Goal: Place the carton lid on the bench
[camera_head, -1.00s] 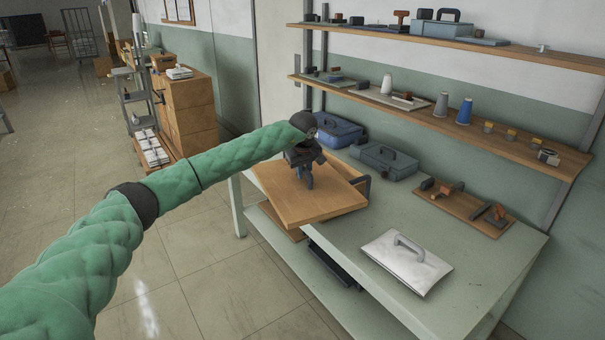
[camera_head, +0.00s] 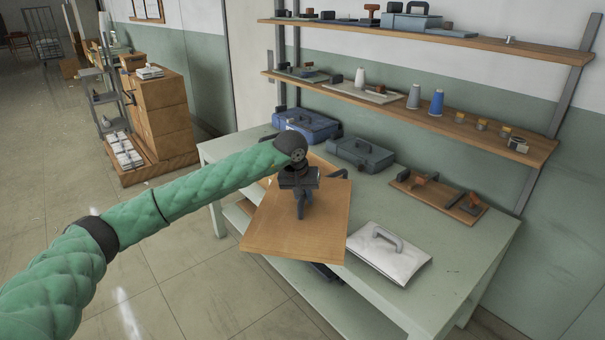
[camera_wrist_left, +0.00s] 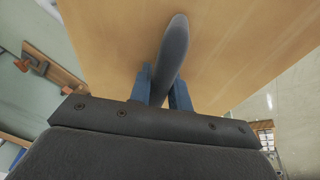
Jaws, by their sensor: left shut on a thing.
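The carton lid (camera_head: 280,232), a flat tan board, hangs from my left gripper (camera_head: 301,208) over the front edge of the green bench (camera_head: 455,225). In the left wrist view the gripper (camera_wrist_left: 163,92) is shut on the grey upright handle (camera_wrist_left: 174,45) of the lid (camera_wrist_left: 235,45). The lid's near part reaches out past the bench edge. Another tan surface (camera_head: 322,164) shows behind the gripper, partly hidden by the lid and arm. My right gripper is not in view.
A white panel with a grey handle (camera_head: 390,255) lies on the bench just right of the lid. Blue (camera_head: 308,124) and grey (camera_head: 361,155) cases stand at the back, and a brown tool board (camera_head: 437,195) lies right. Bare bench shows at the right front.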

